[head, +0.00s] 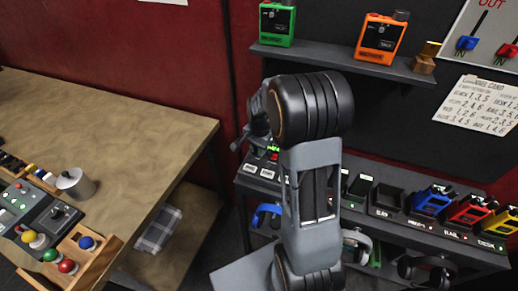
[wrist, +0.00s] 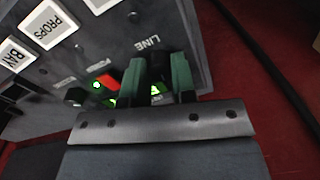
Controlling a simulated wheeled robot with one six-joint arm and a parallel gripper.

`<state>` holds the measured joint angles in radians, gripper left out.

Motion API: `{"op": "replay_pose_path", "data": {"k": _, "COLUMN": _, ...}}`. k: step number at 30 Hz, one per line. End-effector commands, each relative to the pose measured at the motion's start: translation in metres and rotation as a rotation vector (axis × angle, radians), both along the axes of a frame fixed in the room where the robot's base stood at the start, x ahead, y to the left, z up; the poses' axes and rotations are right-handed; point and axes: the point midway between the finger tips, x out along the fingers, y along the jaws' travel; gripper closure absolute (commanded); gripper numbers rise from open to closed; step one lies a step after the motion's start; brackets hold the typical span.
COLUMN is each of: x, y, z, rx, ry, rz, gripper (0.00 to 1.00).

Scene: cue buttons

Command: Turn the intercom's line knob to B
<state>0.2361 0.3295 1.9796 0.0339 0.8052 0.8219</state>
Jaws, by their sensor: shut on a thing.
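The intercom panel (wrist: 105,50) fills the upper left of the wrist view, with white label plates and the word LINE printed above my gripper. My gripper (wrist: 160,75) has its two green-faced fingers shut on the line knob (wrist: 158,72), which is dark and mostly hidden between them. I cannot tell which letter the knob points at. A small lit green mark (wrist: 155,91) shows close to the fingers. In the head view the intercom (head: 266,171) stands on the dark shelf unit, partly covered by my arm.
A wooden table (head: 110,130) with a control box, a metal cup (head: 75,184) and coloured knobs is at the left. Green (head: 277,24) and orange (head: 381,38) devices stand on the upper shelf. Blue, red and yellow radios line the lower shelf at the right.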

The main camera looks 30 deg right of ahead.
Motion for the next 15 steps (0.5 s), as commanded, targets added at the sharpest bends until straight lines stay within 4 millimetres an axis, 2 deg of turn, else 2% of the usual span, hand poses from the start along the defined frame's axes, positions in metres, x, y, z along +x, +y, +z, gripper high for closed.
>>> {"op": "replay_pose_path", "data": {"k": 6, "x": 0.0008, "y": 0.0001, "z": 0.0002, "rx": -0.001, "ry": -0.004, "rz": -0.185, "gripper": 0.99}}
{"op": "replay_pose_path", "data": {"k": 15, "x": 0.0005, "y": 0.0003, "z": 0.0004, "rx": 0.001, "ry": -0.004, "rz": -0.375, "gripper": 0.99}}
